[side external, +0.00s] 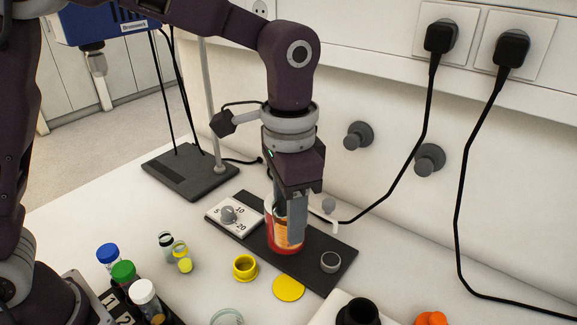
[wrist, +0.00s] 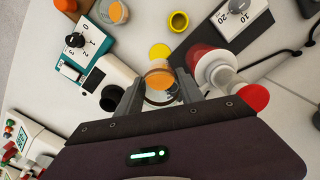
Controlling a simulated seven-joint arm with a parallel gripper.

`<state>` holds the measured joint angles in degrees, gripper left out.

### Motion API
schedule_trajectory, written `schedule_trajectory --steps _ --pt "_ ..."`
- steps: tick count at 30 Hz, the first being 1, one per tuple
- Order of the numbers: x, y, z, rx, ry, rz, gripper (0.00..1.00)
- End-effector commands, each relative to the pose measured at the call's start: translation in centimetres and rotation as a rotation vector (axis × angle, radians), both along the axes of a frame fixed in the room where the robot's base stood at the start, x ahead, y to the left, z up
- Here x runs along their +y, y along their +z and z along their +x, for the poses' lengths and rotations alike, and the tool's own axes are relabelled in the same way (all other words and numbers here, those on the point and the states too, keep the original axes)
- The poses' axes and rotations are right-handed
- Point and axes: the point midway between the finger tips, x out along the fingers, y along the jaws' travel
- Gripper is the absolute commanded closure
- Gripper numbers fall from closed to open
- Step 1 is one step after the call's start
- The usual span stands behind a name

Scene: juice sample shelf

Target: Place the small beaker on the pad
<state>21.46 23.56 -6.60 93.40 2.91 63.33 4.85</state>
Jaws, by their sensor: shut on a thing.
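The small beaker (wrist: 159,77), clear with orange contents, is between the fingers of my gripper (wrist: 161,92) in the wrist view. The gripper is shut on it. In the side view my gripper (side external: 292,238) points down in front of a red bottle, and I cannot clearly tell the beaker from the bottle behind it. A flat round yellow pad (side external: 289,287) lies bare on the table below the gripper, near the dark plate. In the wrist view the yellow pad (wrist: 160,50) shows just beyond the beaker.
The red bottle (wrist: 204,58) stands close beside the gripper, on the dark plate (side external: 318,277) with a dial. A yellow ring-shaped cup (side external: 245,267) is near the pad. Capped tubes (side external: 123,271) stand at the left.

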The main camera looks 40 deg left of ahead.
Motion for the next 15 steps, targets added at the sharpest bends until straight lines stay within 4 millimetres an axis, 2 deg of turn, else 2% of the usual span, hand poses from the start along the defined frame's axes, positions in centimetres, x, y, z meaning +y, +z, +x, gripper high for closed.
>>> schedule_trajectory --steps 1,4,15 --pt "0.1 -1.7 -0.1 0.006 0.000 0.003 1.00" --pt "0.0 -4.2 -0.1 0.004 0.000 0.001 1.00" --pt "0.0 -8.9 0.0 0.002 0.000 0.001 1.00"
